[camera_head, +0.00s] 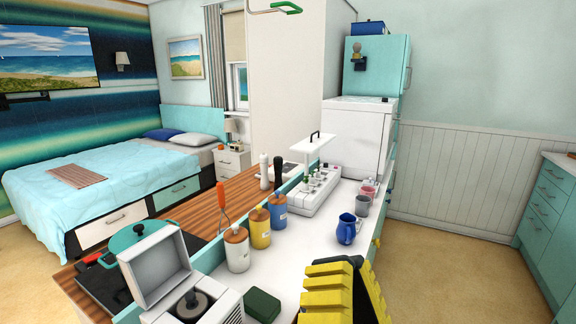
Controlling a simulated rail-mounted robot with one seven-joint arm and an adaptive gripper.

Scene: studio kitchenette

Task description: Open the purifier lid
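The purifier appears to be the white box with side slots (228,308) at the lower left of the head view, cut off by the bottom edge. Its square white lid (152,264) stands raised, tilted up at the back left. Inside the opening is a dark round part with a knob. A ribbed yellow and black form, seemingly my gripper (352,272), rises from the bottom edge to the right of the purifier. It is apart from the lid in the picture. Its fingertips cannot be made out clearly, so whether it is open is unclear.
A dark green box (262,306) sits beside the purifier. White, yellow and blue canisters (237,252) stand behind it. A blue jug (347,230) and a white rack with a raised panel (316,192) are farther back. The counter (310,240) between canisters and jug is clear.

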